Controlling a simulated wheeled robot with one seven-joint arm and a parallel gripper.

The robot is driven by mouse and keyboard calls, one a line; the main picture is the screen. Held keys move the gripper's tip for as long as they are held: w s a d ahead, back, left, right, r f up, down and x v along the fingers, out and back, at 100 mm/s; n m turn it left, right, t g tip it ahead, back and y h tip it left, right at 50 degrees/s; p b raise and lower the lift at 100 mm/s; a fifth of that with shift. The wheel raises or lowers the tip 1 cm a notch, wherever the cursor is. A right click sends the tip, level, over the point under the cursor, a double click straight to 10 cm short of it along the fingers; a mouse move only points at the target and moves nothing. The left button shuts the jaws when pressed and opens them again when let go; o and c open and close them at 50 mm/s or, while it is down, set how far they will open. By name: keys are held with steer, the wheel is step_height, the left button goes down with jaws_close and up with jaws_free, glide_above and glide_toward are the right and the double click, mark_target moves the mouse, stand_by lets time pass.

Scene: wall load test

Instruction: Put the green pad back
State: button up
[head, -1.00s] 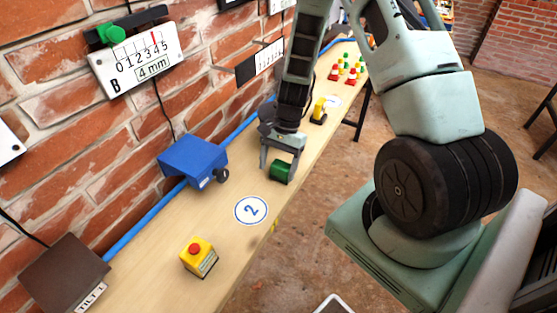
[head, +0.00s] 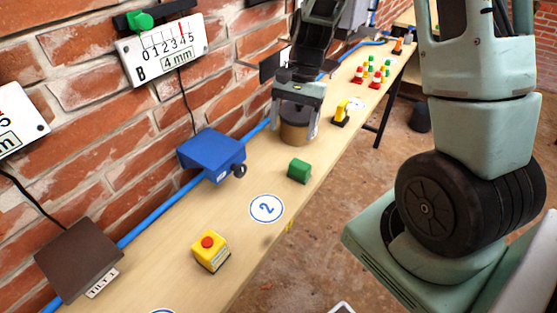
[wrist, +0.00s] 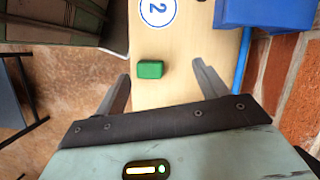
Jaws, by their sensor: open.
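The green pad (head: 299,171) is a small green block lying on the narrow wooden bench, just beyond the round "2" marker (head: 266,208). In the wrist view the pad (wrist: 150,69) appears between the fingertips, with bare wood around it. My gripper (head: 295,133) is open and empty. In the head view it is farther along the bench than the pad, apart from it. Its spread fingers show in the wrist view (wrist: 160,72). A tan-brown round object (head: 295,132) shows between the fingers in the head view; its distance from them is unclear.
A blue box (head: 211,152) with a dark knob stands against the brick wall. A yellow block with a red button (head: 210,252) and a brown tilt box (head: 78,262) are nearer. A yellow-and-black item (head: 341,114) and several small coloured pieces stand farther along. A "4 mm" gauge (head: 162,50) hangs above.

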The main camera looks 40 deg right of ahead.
steer(key=s+a+r+n+h, duration=0.1)
steer(key=s+a+r+n, duration=0.1)
steer(key=s+a+n, duration=0.3)
steer(key=a+r+n, duration=0.2)
steer(key=a, duration=0.5)
steer(key=s+a+r+n+t+h, duration=0.1)
steer(key=s+a+n, duration=0.3)
steer(key=s+n, duration=0.2)
steer(key=s+a+r+n+h, duration=0.1)
steer(key=s+a+r+n, duration=0.1)
steer(key=s+a+n, duration=0.3)
steer(key=s+n, duration=0.1)
steer(key=s, duration=0.2)
steer(key=shift+a+r+t, duration=0.2)
steer(key=shift+a+t, duration=0.05)
steer(key=shift+t, duration=0.15)
